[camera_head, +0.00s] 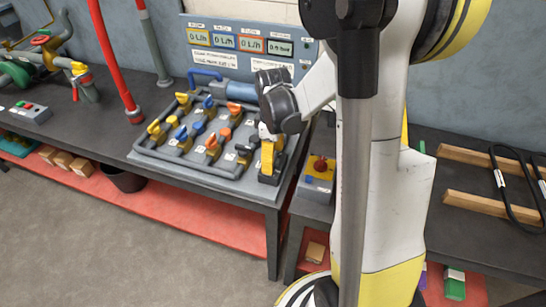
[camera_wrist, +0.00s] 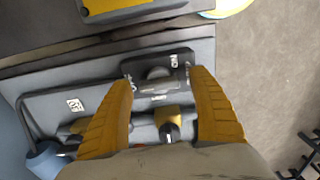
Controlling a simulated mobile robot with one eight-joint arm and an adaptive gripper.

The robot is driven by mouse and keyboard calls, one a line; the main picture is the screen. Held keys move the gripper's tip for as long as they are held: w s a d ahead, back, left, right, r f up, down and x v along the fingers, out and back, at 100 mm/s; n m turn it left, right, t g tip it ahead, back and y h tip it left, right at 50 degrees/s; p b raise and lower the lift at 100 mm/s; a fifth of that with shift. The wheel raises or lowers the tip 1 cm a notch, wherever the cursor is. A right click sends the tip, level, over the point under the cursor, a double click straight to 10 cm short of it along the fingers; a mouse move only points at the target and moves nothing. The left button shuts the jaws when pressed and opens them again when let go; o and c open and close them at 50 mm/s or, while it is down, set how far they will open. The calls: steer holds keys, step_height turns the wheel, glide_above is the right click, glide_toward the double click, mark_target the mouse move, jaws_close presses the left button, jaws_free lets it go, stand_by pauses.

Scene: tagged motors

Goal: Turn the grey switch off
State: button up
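The grey switch (camera_wrist: 158,74) is a round knob on a dark plate with printed labels, one reading ON. It lies between the fingertips of my gripper (camera_wrist: 163,80) in the wrist view. The yellow fingers are spread apart, one on each side of the knob, with nothing gripped. I cannot tell how far the tips are above the plate or which way the knob points. In the head view my gripper (camera_head: 268,157) points down at the right end of the grey panel (camera_head: 205,172), and it hides the switch.
Several yellow, blue and orange valve handles (camera_head: 198,128) stand on the panel, left of my gripper. A yellow box with a red button (camera_head: 319,170) stands close on the right. Behind the panel is a board with gauge displays (camera_head: 240,43).

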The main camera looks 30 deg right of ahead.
step_height(320, 180, up, 12)
stand_by(0.6)
stand_by(0.4)
steer(key=s+a+r+m+t, duration=0.4)
steer(key=s+a+m+t, duration=0.3)
steer(key=s+a, duration=0.3)
steer(key=shift+s+a+m, duration=0.4)
steer(key=shift+a, duration=1.35)
